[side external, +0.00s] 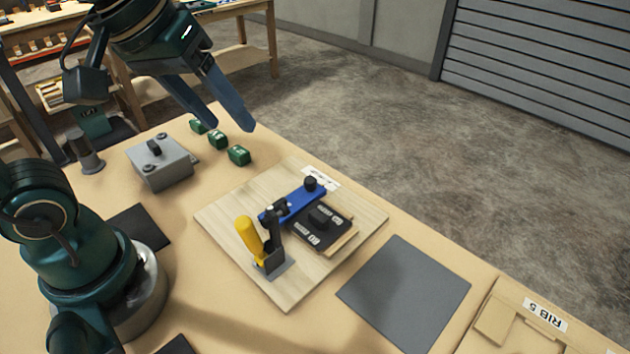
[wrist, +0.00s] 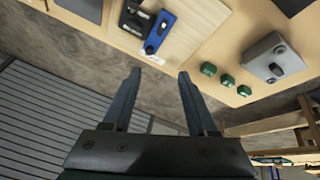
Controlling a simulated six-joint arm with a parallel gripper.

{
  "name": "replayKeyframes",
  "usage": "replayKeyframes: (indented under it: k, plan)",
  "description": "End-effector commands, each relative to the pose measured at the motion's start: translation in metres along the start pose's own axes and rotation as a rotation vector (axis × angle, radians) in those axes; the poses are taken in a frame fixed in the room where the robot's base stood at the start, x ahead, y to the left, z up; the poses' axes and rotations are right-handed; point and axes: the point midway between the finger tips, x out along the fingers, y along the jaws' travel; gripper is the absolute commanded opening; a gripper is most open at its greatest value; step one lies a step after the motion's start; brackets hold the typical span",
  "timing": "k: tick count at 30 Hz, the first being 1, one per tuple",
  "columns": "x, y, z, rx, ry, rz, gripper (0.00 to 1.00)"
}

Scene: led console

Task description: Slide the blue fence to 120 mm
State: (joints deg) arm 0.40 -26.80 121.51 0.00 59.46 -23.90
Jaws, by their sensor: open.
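The blue fence (side external: 294,203) is a bar with black knobs, lying on a light wooden board (side external: 225,219) beside a black block (side external: 318,229) with white labels. A toggle clamp with a yellow handle (side external: 248,240) stands at the fence's near end. In the wrist view the blue fence (wrist: 160,33) is at the top centre. My gripper (side external: 230,121) is open and empty, raised above the far side of the bench and apart from the fence. Its two fingers (wrist: 157,95) are spread in the wrist view. No scale reading is legible.
Several green blocks (side external: 218,140) and a grey box with a black knob (side external: 162,163) sit left of the board. A dark grey mat (side external: 404,292) lies right of it. A tray labelled RIB 5 (side external: 530,335) is at the lower right.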

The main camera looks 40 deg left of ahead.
Motion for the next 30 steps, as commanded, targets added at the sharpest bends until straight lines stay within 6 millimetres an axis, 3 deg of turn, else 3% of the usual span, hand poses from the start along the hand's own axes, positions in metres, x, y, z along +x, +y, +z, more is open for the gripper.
replayKeyframes:
  k: [8,15,21,30]
  plan:
    - [0.033,0.026,-0.05,-0.23,-0.123,-0.067,0.58]
    - [0.09,0.041,-0.072,-0.361,-0.232,-0.152,0.58]
    - [0.138,0.044,-0.07,-0.379,-0.314,-0.216,0.58]
    - [0.171,0.038,-0.053,-0.37,-0.377,-0.261,0.58]
